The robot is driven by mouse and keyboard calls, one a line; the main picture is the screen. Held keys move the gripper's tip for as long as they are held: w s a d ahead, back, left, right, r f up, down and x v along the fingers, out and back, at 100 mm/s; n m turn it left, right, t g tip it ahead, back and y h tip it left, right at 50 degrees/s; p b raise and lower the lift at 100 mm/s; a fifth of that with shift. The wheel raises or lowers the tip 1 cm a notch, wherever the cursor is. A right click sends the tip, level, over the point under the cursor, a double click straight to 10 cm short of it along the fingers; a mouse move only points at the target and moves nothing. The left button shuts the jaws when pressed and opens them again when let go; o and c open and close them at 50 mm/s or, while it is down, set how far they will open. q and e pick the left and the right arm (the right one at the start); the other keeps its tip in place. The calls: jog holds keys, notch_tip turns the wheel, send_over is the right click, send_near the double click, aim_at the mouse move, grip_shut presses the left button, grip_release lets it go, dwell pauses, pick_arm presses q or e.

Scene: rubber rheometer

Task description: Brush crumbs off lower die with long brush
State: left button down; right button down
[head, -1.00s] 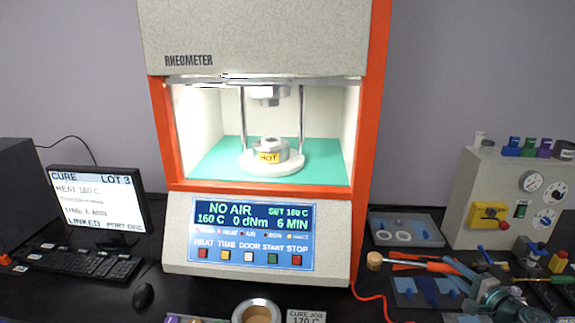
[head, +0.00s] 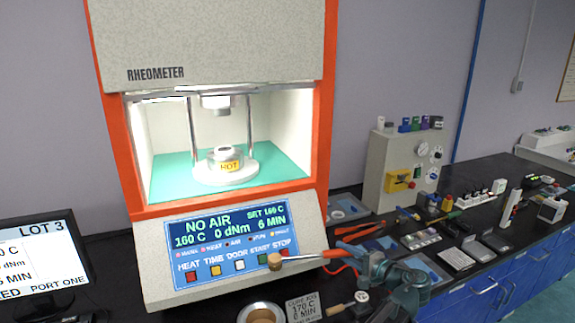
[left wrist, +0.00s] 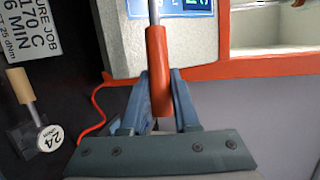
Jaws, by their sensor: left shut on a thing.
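My left gripper (head: 367,262) is shut on the red handle of the long brush (head: 290,258). The brush points left, its pale round head in front of the rheometer's button panel. In the left wrist view the red handle (left wrist: 158,75) lies between my blue fingers (left wrist: 158,105). The lower die (head: 226,158) is a grey metal disc with a yellow HOT label on a white round base in the lit chamber. The chamber front is open. The brush is outside, below and right of the die. Crumbs are too small to make out. My right gripper is not in view.
The rheometer's orange frame (head: 322,120) borders the chamber, and the upper die (head: 215,104) hangs above with posts beside it. A monitor (head: 40,262) is at left; the right bench is cluttered.

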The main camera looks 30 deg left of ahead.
pick_arm(q)
jog(key=shift+s+a+r, duration=0.15)
jog(key=shift+s+r, duration=0.05)
jog(key=shift+s, duration=0.05)
jog(key=s+a+r+m+t+h+p, duration=0.1)
jog(key=a+r+p, duration=0.2)
jog(key=r+p, duration=0.6)
jog(key=s+a+r+m+t+h+p, duration=0.1)
jog(key=a+r+p, duration=0.3)
jog(key=r+p, duration=0.4)
jog(key=s+a+r+m+t+h+p, duration=0.1)
jog(key=a+r+p, duration=0.3)
jog(key=r+p, duration=0.5)
jog(key=shift+r+m+t+p, duration=0.4)
jog(key=shift+m+t, duration=0.1)
jog(key=shift+t, duration=0.2)
jog(key=shift+f, duration=0.1)
jog(key=shift+w, duration=0.1)
jog(key=a+r+b+x, duration=0.1)
jog(key=b+x, duration=0.1)
jog(key=x, duration=1.6)
jog(key=shift+s, duration=0.25)
jog(key=shift+a+f+b, duration=0.1)
jog(key=shift+f+b, duration=0.2)
